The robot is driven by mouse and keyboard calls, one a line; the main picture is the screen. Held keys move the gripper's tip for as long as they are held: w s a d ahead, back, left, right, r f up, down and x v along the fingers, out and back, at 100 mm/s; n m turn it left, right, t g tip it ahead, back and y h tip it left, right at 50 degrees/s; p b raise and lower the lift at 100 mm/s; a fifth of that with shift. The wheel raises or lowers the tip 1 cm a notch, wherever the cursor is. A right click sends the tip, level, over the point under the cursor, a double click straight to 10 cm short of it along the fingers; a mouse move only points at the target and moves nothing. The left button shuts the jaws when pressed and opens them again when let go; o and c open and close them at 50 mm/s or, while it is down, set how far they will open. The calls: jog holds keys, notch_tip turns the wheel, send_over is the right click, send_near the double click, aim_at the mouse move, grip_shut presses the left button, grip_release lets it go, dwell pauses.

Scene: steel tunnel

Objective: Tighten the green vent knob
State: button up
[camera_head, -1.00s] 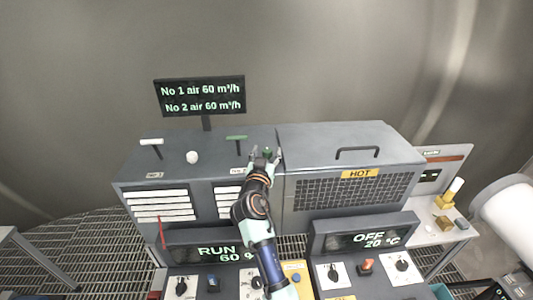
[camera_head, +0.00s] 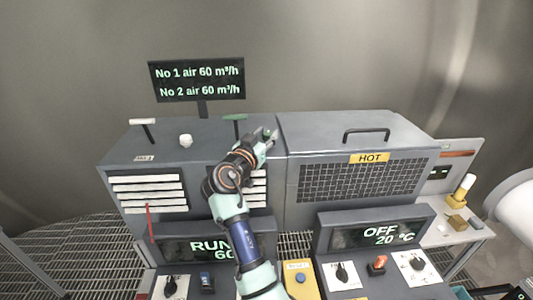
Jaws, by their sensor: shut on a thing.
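The green vent knob (camera_head: 266,132) is on the grey cabinet top, left of the hot box, and is mostly hidden by my fingers. My gripper (camera_head: 266,138) is at the end of the arm reaching up from below, shut on the green knob with fingers on either side of it. A green T-handle (camera_head: 235,122) stands just left of my gripper. A white round knob (camera_head: 186,140) and a white T-handle (camera_head: 144,126) stand further left on the same top.
The box marked HOT (camera_head: 310,135), with a black handle, stands close on the right. A display (camera_head: 197,80) reading 60 m³/h for both airs rises behind. Control panels with RUN and OFF displays (camera_head: 372,235) lie in front. The top between the white knob and green T-handle is clear.

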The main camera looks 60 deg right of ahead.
dwell(0.3)
jog(key=o, duration=1.2)
jog(key=shift+c, duration=0.2)
jog(key=a, duration=1.2)
jog(key=shift+s, duration=0.25)
